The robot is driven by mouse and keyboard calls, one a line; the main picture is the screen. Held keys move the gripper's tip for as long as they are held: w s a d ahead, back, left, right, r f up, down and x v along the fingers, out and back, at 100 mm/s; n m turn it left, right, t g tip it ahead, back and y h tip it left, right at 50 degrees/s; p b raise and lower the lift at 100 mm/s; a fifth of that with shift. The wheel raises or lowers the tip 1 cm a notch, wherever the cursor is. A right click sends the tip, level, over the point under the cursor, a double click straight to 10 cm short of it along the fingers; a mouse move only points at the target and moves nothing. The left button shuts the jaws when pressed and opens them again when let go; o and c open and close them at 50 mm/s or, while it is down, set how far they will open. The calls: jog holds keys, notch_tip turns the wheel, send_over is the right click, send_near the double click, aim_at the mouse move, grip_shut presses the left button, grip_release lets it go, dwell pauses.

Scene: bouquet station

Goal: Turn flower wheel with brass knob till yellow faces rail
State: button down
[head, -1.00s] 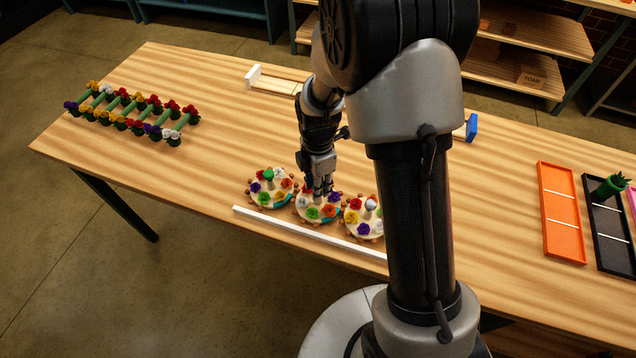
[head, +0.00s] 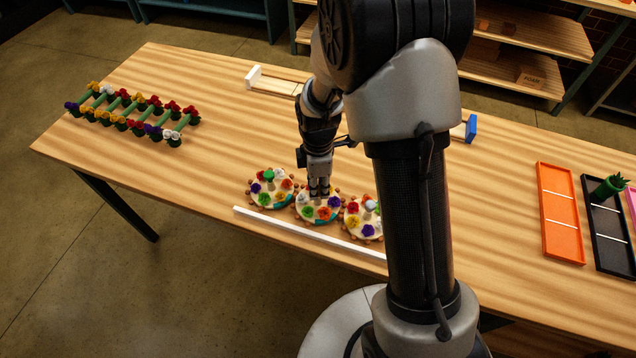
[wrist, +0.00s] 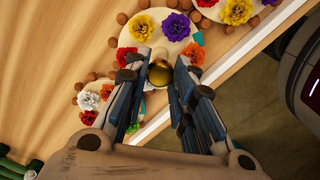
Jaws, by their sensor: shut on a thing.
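The middle flower wheel (head: 311,221) is a pale disc with brown pegs round its rim and coloured flowers on top. The brass knob (wrist: 159,73) shows at its middle in the wrist view, between my fingers. My gripper (head: 320,192) points down and is shut on this knob. The yellow flower (wrist: 140,28) is on the side away from the white rail (head: 310,235). An orange flower (head: 323,213) and a green flower (head: 306,210) are nearest the rail. My fingers hide part of the wheel.
Similar flower wheels stand close on the left (head: 270,188) and right (head: 362,220). A rack of flowers (head: 130,112) lies at the far left. An orange tray (head: 561,213) and a black tray (head: 610,225) lie at right. The table's left middle is clear.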

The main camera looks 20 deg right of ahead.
jog(key=m, duration=0.4)
jog(key=shift+m+p, duration=0.3)
jog(key=m, duration=0.3)
jog(key=shift+m, duration=0.3)
jog(key=m, duration=0.4)
jog(key=shift+m+p, duration=0.3)
jog(key=shift+p, duration=0.05)
jog(key=m, duration=0.4)
jog(key=shift+m, duration=0.3)
jog(key=m, duration=0.4)
jog(key=shift+m, duration=0.3)
jog(key=m, duration=0.3)
jog(key=shift+p, duration=0.35)
jog(key=m, duration=0.4)
jog(key=shift+m, duration=1.7)
